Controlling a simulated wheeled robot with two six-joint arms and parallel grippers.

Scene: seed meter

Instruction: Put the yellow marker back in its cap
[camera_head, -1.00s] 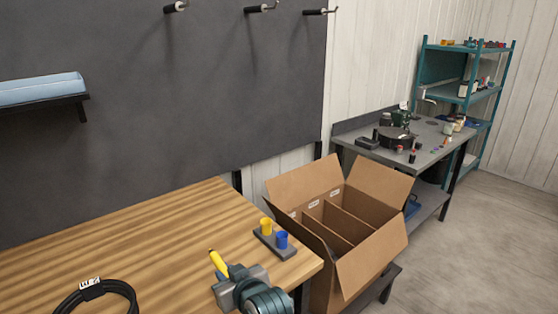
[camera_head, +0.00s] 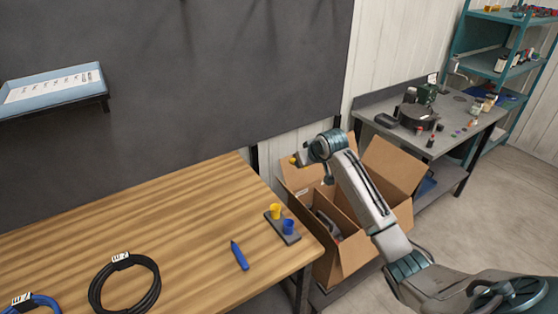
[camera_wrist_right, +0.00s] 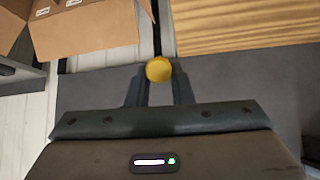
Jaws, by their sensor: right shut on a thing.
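My right gripper (camera_head: 304,158) is shut on the yellow marker (camera_head: 293,160). The yellow cap (camera_head: 275,211) stands open end up in a dark holder (camera_head: 290,239) near the table's right edge, apart from the marker. A blue cap (camera_head: 288,227) stands beside it. The blue marker (camera_head: 239,255) lies on the table, left of the holder. My left gripper is out of view.
A divided cardboard box (camera_head: 345,265) with open flaps stands right of the wooden table (camera_head: 160,235). A black cable coil (camera_head: 95,290) and a blue one (camera_head: 35,302) lie at the table's left. The table's middle is clear.

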